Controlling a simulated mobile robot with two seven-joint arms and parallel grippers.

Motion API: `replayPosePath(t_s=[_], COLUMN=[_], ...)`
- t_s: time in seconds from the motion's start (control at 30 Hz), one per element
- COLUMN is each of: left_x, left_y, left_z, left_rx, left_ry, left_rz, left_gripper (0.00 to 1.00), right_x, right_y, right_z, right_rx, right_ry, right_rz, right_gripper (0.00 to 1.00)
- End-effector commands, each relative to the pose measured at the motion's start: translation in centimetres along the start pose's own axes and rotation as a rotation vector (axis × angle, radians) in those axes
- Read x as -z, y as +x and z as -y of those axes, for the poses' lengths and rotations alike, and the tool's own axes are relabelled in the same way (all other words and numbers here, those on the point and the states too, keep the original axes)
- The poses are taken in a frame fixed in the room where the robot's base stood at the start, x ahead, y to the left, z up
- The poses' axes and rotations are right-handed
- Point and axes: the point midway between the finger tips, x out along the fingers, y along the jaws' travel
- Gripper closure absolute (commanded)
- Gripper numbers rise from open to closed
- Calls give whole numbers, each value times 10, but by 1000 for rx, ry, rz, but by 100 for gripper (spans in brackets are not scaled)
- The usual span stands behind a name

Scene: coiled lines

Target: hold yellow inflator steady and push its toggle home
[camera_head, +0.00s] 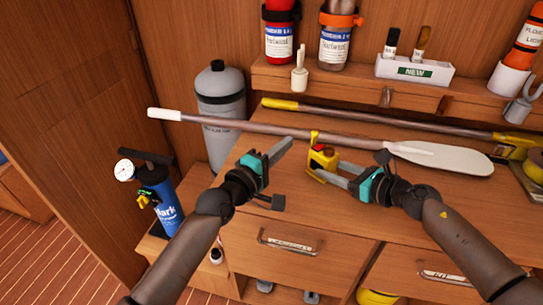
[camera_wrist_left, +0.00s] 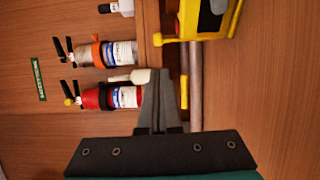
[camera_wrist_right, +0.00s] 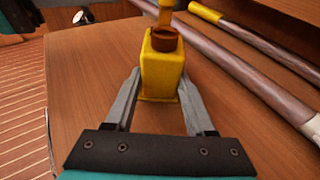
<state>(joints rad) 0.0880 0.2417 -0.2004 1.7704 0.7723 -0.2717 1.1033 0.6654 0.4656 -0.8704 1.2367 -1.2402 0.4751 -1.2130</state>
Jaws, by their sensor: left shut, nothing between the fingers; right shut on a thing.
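The yellow inflator (camera_head: 323,158) is a small block standing on the worktop, with a dark inset on its face in the head view. Its yellow toggle (camera_head: 314,137) stands up from the top; in the right wrist view it rises above a brown collar (camera_wrist_right: 164,39). My right gripper (camera_head: 325,175) is shut on the inflator's body (camera_wrist_right: 160,68), one finger on each side. My left gripper (camera_head: 288,144) is shut and empty, to the left of the inflator and apart from it. In the left wrist view its tips (camera_wrist_left: 158,75) lie below the toggle (camera_wrist_left: 158,40).
A paddle (camera_head: 437,157) lies across the worktop behind the inflator, with a yellow-ended pole (camera_head: 380,117) farther back. A grey cylinder (camera_head: 220,95) stands left. A shelf with bottles and a white box (camera_head: 416,70) is behind. Drawers (camera_head: 290,255) are below.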

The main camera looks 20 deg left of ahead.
Motion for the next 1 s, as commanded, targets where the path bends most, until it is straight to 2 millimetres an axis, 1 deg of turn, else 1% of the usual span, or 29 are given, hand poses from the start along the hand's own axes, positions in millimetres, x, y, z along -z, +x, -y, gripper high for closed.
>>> replayPosePath(t_s=[0.03, 0.1, 0.3, 0.5, 0.87, 0.9, 1.0], left_x=[0, 0, 0, 0, 0, 0, 0], left_y=[-10, -20, -41, -48, -48, -48, -48], left_z=[1, 1, 2, 1, 1, 1, 1], left_rx=[2, 2, 1, -1, -1, -1, -1], left_ry=[1, 1, 2, 1, 1, 1, 1], left_rz=[-1, 0, -1, 0, 0, 0, 0], left_gripper=[100, 100, 100, 100, 100, 100, 100], right_x=[1, 1, 1, 1, 1, 1, 1], right_y=[0, 0, 0, 0, 0, 0, 0], right_z=[0, 0, 0, 0, 0, 0, 0], right_rx=[0, 0, -1, -1, 0, 0, 0], right_ry=[0, 0, 0, 0, 0, 0, 0], right_rz=[-2, -2, -2, -2, -2, -2, -1], right_gripper=[90, 90, 90, 90, 90, 41, 30])
